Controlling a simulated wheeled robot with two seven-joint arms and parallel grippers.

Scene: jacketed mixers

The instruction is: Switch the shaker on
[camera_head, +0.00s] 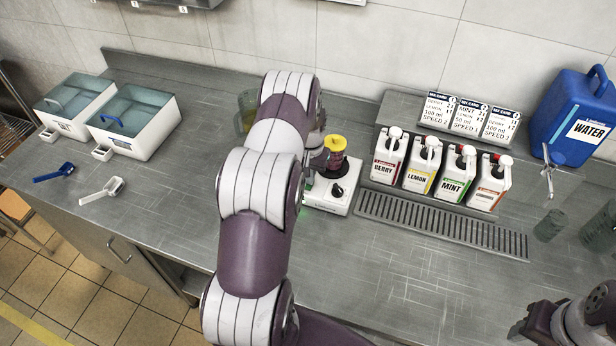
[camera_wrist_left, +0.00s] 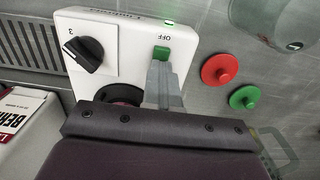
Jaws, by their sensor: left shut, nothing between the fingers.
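The shaker (camera_head: 322,197) is a white box with a black dial, on the counter right of my left arm. A cup with a yellow lid (camera_head: 335,143) stands on it. In the left wrist view the shaker (camera_wrist_left: 120,32) shows its black dial (camera_wrist_left: 82,48), a "3" beside the dial, a green switch (camera_wrist_left: 161,53) marked OFF and a lit green light (camera_wrist_left: 169,23). My left gripper (camera_wrist_left: 160,68) is shut and empty, its tips at the switch; I cannot tell whether they touch. In the head view my arm partly hides it. My right arm shows at the lower right; its fingers are not clear.
Several labelled jugs (camera_head: 437,168) stand right of the shaker behind a drain grate (camera_head: 440,222), with recipe cards behind. A blue water canister (camera_head: 572,112) is at far right. Two water-filled tubs (camera_head: 150,143) stand left. Red (camera_wrist_left: 219,69) and green (camera_wrist_left: 244,97) lids lie beside the shaker.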

